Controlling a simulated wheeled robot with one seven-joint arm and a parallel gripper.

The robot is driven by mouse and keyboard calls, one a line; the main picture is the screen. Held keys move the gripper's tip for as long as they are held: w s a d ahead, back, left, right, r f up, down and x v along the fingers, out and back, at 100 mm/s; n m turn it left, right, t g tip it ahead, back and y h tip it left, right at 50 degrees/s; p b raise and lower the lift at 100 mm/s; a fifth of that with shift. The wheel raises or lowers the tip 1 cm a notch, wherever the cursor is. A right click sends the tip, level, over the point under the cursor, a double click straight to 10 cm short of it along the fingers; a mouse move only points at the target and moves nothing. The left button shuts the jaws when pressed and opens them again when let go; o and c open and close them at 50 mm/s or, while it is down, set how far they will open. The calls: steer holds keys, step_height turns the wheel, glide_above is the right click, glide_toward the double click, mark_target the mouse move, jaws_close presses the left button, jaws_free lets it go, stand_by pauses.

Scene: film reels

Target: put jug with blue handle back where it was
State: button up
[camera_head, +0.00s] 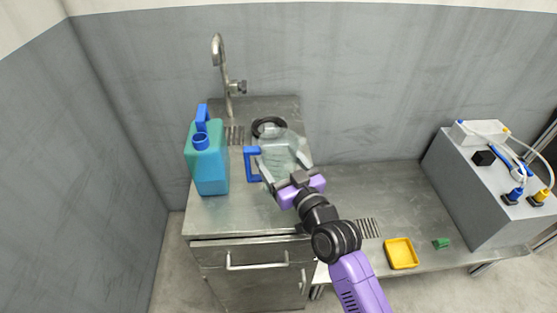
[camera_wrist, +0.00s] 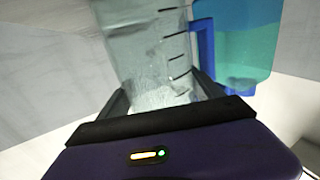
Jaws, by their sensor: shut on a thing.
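The clear jug with the blue handle (camera_head: 283,153) is in my gripper over the right part of the sink cabinet's steel top. Its blue handle (camera_head: 251,164) points left in the head view. My gripper (camera_head: 277,181) is shut on the jug's body, one finger on each side. In the wrist view the see-through jug (camera_wrist: 152,55) has dark graduation marks and stands between the fingers (camera_wrist: 165,95). Its blue handle (camera_wrist: 203,60) is at the right there. Whether the jug's base touches the steel top cannot be told.
A teal canister (camera_head: 208,165) with a blue cap stands left of the jug. A black ring (camera_head: 269,127) lies behind it, near the tap (camera_head: 222,75). A yellow tray (camera_head: 401,253), a green block (camera_head: 441,243) and a grey machine (camera_head: 465,185) are on the lower bench at right.

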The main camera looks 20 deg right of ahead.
steer(key=shift+f, duration=0.2)
steer(key=o, duration=1.8)
steer(key=shift+r, duration=0.1)
steer(key=shift+o, duration=0.2)
steer(key=shift+r, duration=0.15)
steer(key=s, duration=1.2)
steer(key=shift+d, duration=0.45)
